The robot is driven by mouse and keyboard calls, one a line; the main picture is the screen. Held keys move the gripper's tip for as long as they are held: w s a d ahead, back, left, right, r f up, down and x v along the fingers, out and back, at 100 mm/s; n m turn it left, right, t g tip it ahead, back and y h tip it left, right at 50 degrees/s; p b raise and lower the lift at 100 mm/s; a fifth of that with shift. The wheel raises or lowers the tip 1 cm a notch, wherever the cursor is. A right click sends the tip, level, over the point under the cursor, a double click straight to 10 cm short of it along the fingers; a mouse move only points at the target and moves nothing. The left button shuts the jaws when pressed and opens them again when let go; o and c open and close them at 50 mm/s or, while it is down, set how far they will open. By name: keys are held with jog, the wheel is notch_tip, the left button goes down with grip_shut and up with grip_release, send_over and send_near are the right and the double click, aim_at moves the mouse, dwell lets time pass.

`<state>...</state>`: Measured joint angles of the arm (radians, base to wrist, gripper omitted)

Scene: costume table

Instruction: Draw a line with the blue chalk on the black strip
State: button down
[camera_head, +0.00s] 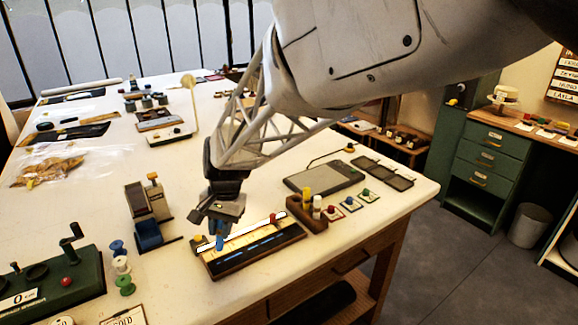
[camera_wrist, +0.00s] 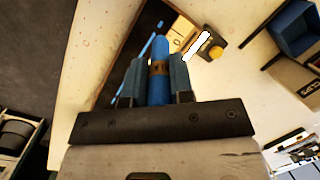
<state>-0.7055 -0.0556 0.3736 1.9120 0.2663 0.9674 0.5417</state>
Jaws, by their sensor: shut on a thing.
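My gripper (camera_head: 220,228) is shut on the blue chalk (camera_head: 220,242), which points down at the left end of a wooden board (camera_head: 218,271). In the wrist view the chalk (camera_wrist: 158,60), with a brown band, sits between the two fingers (camera_wrist: 158,85). The black strip (camera_head: 285,240) runs along the board's near side and bears several blue dashes in a row. In the wrist view the strip (camera_wrist: 130,50) shows beyond the chalk, with blue marks on it. I cannot tell whether the chalk tip touches the board.
A white bar (camera_head: 245,236) lies along the board, with a yellow knob (camera_head: 198,239) at its left and a red knob (camera_head: 272,218) near its right. A wooden holder (camera_head: 308,218) stands to the right. A blue-fronted device (camera_head: 148,235) stands left. The table in front is clear.

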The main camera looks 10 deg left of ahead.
aim_at(223, 247)
jog(key=shift+w+x, duration=0.1)
jog(key=shift+x, duration=0.55)
jog(key=shift+w+x, duration=0.15)
jog(key=shift+x, duration=0.5)
jog(key=shift+d+f, duration=0.2)
jog(key=shift+f, duration=0.6)
dwell(1.2)
jog(key=shift+w+d, duration=0.1)
jog(key=shift+d, duration=0.05)
jog(key=shift+w+d, duration=0.5)
jog(key=shift+d, duration=0.1)
dwell(0.5)
jog(key=shift+w+d, duration=0.1)
jog(key=shift+w, duration=0.1)
jog(key=shift+w+d, duration=0.5)
jog(key=shift+w+d+f, duration=0.15)
jog(key=shift+d, duration=0.1)
dwell(0.7)
jog(key=shift+w+d, duration=0.25)
